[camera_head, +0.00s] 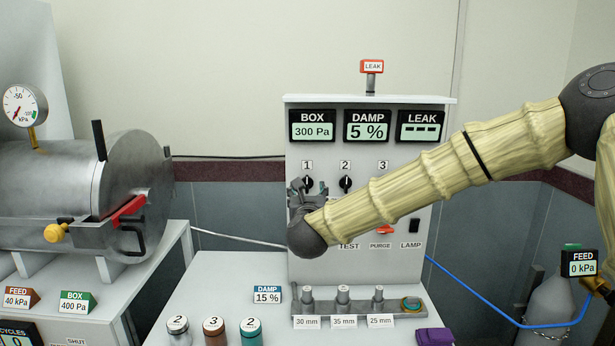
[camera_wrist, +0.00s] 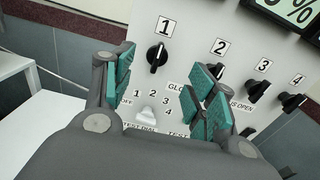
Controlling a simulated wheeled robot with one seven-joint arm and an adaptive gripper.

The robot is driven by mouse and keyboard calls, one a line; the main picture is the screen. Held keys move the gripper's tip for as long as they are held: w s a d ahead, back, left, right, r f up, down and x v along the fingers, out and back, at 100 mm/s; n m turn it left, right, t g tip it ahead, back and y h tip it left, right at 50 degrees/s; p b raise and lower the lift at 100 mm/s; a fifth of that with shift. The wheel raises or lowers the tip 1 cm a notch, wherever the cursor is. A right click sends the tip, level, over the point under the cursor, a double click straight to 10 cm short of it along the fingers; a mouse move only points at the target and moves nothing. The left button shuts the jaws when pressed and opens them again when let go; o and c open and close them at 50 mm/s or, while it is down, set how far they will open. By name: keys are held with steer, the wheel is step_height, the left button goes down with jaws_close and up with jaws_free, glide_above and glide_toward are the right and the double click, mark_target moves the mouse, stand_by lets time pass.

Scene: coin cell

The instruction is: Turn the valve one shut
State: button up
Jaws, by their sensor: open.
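Valve one is a black knob (camera_wrist: 156,55) under the label 1 on the white panel (camera_head: 430,240). In the wrist view its pointer mark looks roughly in line with the label. My gripper (camera_wrist: 163,75) is open, with teal-padded fingers apart; the knob shows between and beyond the fingertips, and I see no contact. In the head view my gripper (camera_head: 308,190) is in front of the panel just at valve one and partly hides it.
Valve two (camera_wrist: 217,73) is close to my right finger, with valve three (camera_wrist: 258,91) beyond it. A white selector knob (camera_wrist: 147,112) is below valve one. Displays (camera_head: 367,126) read BOX 300 Pa and DAMP 5 %. Posts and bottles stand on the bench below.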

mark_target(307, 178)
steer(key=w+p, duration=0.1)
steer(key=w, duration=0.2)
steer(key=w+p, duration=0.1)
steer(key=w, duration=0.2)
steer(key=w+r+p, duration=0.1)
steer(key=w, duration=0.2)
steer(key=shift+w+a+p, duration=0.1)
steer(key=shift+w+p, duration=0.1)
steer(key=shift+p, duration=0.1)
steer(key=shift+w+f, duration=0.15)
steer(key=shift+w, duration=0.65)
steer(key=c, duration=1)
